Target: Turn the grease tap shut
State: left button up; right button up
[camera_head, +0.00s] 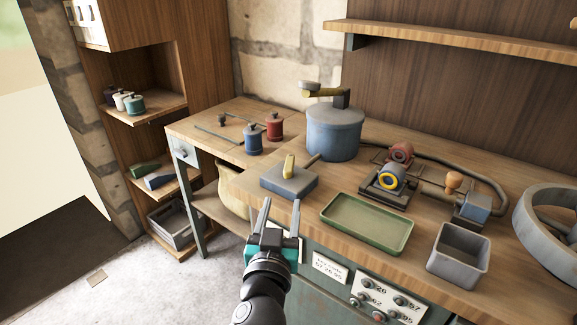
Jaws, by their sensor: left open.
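A large blue-grey pot (335,132) stands at the back of the bench with a brass-coloured lever (322,91) on its lid. A dark hose (440,158) runs from behind it to a small blue-grey box (473,207) with a wooden knob (453,180) beside it. A flat blue block (288,182) with an upright yellow handle (289,166) sits near the bench's front left edge. I cannot tell for sure which of these is the grease tap. My left gripper (281,213) is open and empty, in front of the flat block and apart from it. My right gripper is out of view.
A green tray (367,225), a grey bin (459,254) and a belt-drive unit with a yellow ring (389,182) occupy the bench. A large grey ring (550,225) lies at the right. Blue (253,140) and red (274,127) canisters stand on the left table.

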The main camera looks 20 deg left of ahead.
aim_at(289, 169)
pick_arm(q)
jog(key=w, duration=0.4)
jog(key=w+a+b, duration=0.1)
jog(key=w, duration=0.4)
jog(key=w+a, duration=0.1)
jog(key=w, duration=0.3)
jog(key=shift+w+a, duration=0.2)
jog(key=shift+w, duration=0.05)
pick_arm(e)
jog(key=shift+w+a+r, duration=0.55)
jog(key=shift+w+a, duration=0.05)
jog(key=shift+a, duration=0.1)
pick_arm(q)
jog(key=shift+c, duration=0.2)
grip_shut()
